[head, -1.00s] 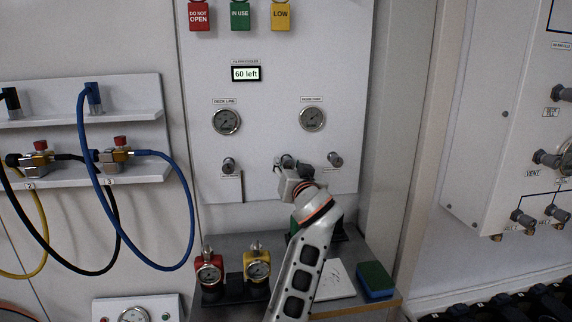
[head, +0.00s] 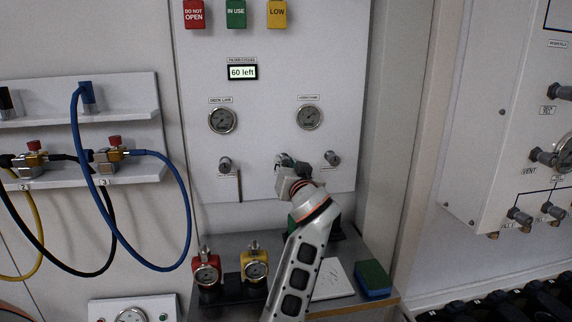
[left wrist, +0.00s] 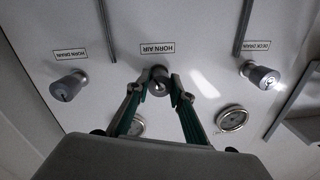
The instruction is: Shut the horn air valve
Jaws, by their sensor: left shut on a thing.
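The horn air valve is a round grey knob (left wrist: 160,80) on the white panel, under an upside-down HORN AIR label in the left wrist view. My left gripper (left wrist: 160,96) is shut on it, with one green-lined finger on each side of the knob. In the head view my left gripper (head: 285,162) reaches up to the panel's lower part and hides most of this knob. The valve's turn angle cannot be read. My right gripper is not in view.
The deck drain knob (head: 225,165) and horn drain knob (head: 332,158) stand either side of my gripper. Two gauges (head: 222,120) (head: 309,117) are above. Below, a bench holds red (head: 206,270) and yellow (head: 255,265) gauge units and a green-topped sponge (head: 373,278).

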